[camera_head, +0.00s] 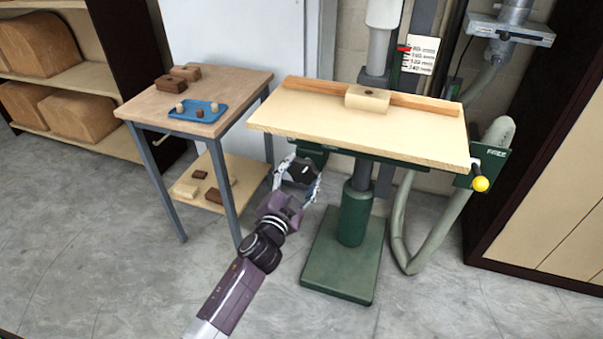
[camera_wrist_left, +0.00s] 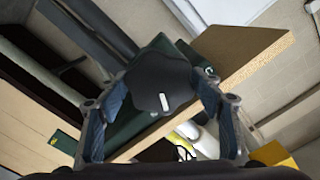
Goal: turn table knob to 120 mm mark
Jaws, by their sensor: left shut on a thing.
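The machine's table (camera_head: 300,112) is a light wooden board on a green stand, with a fence and a small block on top. A black lobed knob (camera_wrist_left: 160,80) with a white mark sits under the table's left side. My left gripper (camera_head: 300,171) is shut on this knob, with one finger on each side of it in the left wrist view (camera_wrist_left: 165,110). The scale (camera_head: 421,56) is a white plate with mm marks behind the table, with a red pointer (camera_head: 403,48) near its upper left. Its small figures are hard to read. My right gripper is not in view.
A side table (camera_head: 240,83) with a blue tray (camera_head: 199,112) and wooden blocks stands left of the machine. A yellow-ended lever (camera_head: 480,184) is at the table's right, by a green plate marked FREE (camera_head: 496,154). A grey hose (camera_head: 408,235) loops at right. The front floor is clear.

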